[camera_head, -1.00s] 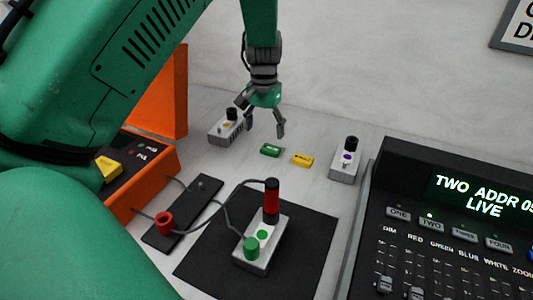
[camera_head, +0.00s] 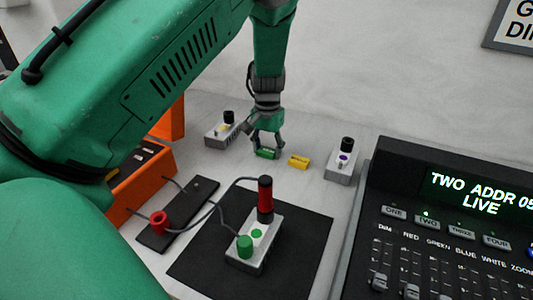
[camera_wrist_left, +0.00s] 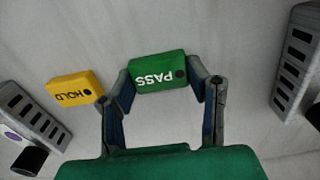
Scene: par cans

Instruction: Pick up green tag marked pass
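The green tag marked PASS (camera_head: 266,153) lies on the pale tabletop, and its lettering appears upside down in the left wrist view (camera_wrist_left: 158,72). My left gripper (camera_head: 267,146) is down at the tag, with one finger at each short end. In the left wrist view, the fingertips (camera_wrist_left: 159,78) meet both ends of the tag, so the gripper looks shut on it. I see no clear gap under the tag. A yellow tag marked HOLD (camera_head: 299,162) lies just right of it in the head view. It also shows in the left wrist view (camera_wrist_left: 74,91). My right gripper is not in view.
Grey boxes with black knobs stand left (camera_head: 222,133) and right (camera_head: 341,164) of the tags. Nearer are a black mat (camera_head: 310,235), a grey box with a red-and-black post (camera_head: 265,200), cables and an orange case (camera_head: 145,185). A lighting console (camera_head: 450,220) fills the right.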

